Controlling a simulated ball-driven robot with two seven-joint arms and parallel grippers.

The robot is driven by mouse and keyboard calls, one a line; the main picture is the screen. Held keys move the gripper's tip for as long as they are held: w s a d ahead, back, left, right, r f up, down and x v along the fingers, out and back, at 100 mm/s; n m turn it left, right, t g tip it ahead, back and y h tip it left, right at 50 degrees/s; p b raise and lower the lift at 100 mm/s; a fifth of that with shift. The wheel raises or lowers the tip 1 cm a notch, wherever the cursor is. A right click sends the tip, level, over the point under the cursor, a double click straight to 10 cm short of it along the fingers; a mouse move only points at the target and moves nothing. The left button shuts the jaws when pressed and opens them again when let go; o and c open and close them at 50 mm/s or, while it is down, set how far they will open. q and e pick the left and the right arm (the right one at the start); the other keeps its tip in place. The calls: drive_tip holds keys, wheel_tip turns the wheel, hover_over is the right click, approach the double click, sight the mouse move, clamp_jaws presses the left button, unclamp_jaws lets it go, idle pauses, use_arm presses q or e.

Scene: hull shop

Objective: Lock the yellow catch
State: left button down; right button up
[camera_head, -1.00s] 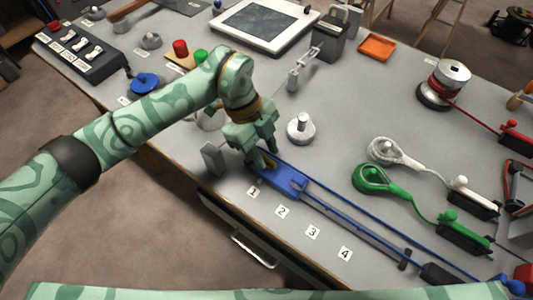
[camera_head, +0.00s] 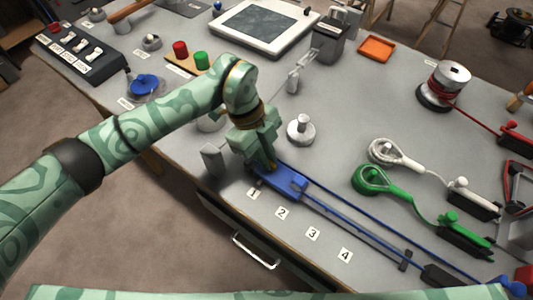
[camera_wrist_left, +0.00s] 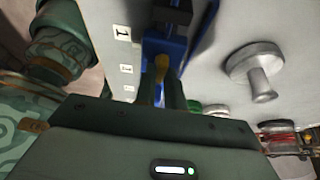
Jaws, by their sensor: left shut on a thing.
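The yellow catch (camera_wrist_left: 161,66) shows in the left wrist view between my left gripper's fingers, at the end of a blue sliding block. In the head view my fingers cover most or all of it. The blue block (camera_head: 287,181) sits on its rail by the label 1 (camera_head: 254,194); its blue body also shows in the left wrist view (camera_wrist_left: 152,47). My left gripper (camera_head: 264,167) points down at the block's left end and is shut on the yellow catch. My right gripper is not in view.
Blue rods run from the block toward the lower right, past labels 2 to 4. A grey knob (camera_head: 301,129) stands just behind. A green handle (camera_head: 370,181) and a white handle (camera_head: 384,151) lie right. A grey upright plate (camera_head: 212,160) stands left of the gripper.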

use_arm(q)
drive_tip(key=m+p, duration=0.1)
drive_tip(key=m, duration=0.1)
drive_tip(key=shift+w+r+m+g+y, duration=0.1)
drive_tip(key=shift+m+g+y, duration=0.2)
drive_tip(key=shift+y, duration=0.1)
drive_tip(key=m+y, duration=0.1)
drive_tip(key=m, duration=0.2)
drive_tip(key=shift+d+m+g, duration=0.1)
drive_tip(key=shift+m+g, duration=0.2)
drive_tip(key=shift+g, duration=0.1)
drive_tip(key=m+y, duration=0.1)
drive_tip(key=m, duration=0.2)
drive_tip(key=m+y+b, duration=0.1)
drive_tip(key=m, duration=0.2)
drive_tip(key=shift+d+f+y+b, duration=0.2)
drive_tip(key=shift+y+b, duration=0.1)
drive_tip(key=shift+y, duration=0.1)
drive_tip(key=shift+d+m+t+y+b, duration=0.1)
drive_tip(key=shift+m+t+y+b, duration=0.4)
drive_tip(key=shift+m, duration=2)
drive_tip(key=shift+y, duration=0.3)
drive_tip(key=c, duration=1.5)
unclamp_jaws()
drive_tip(key=shift+r, duration=0.1)
